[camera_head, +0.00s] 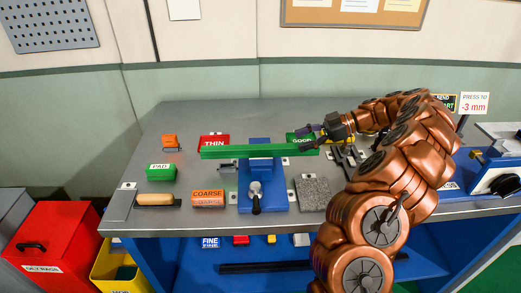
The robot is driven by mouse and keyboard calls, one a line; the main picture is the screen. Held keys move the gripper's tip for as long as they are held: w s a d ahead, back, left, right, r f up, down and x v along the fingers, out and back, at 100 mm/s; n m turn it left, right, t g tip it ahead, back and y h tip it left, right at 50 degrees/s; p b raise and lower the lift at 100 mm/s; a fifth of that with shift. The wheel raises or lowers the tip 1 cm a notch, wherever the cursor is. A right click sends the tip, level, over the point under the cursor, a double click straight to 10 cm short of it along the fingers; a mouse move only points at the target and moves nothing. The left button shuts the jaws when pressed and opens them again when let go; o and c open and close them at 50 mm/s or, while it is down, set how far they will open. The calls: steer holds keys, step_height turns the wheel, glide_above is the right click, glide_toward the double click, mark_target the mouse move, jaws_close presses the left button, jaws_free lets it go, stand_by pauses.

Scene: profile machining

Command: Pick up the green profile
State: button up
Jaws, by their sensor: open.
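The green profile (230,152) is a long bar lying level across the top of a blue fixture (262,195) in the middle of the workbench. My gripper (308,138) is at the right end of the bar, its dark fingers open. The fingers look close to that end. I cannot tell whether they touch it or reach around it. My arm comes in from the right and hides part of the bench's right side.
The workbench (150,218) carries an orange COARSE block (208,198), a green PAD block (161,172), a red THIN box (214,142), a green GOOD box (297,137) behind the bar, and a grey speckled block (313,193). A blue machine (490,175) stands at the right.

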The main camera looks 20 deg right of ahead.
mark_target(283, 146)
steer(key=shift+p+x, duration=1.65)
steer(key=shift+x, duration=1.25)
steer(key=shift+w+a+f, duration=0.1)
steer(key=shift+a+f, duration=0.1)
steer(key=shift+a, duration=0.2)
steer(key=shift+c, duration=0.4)
jaws_close()
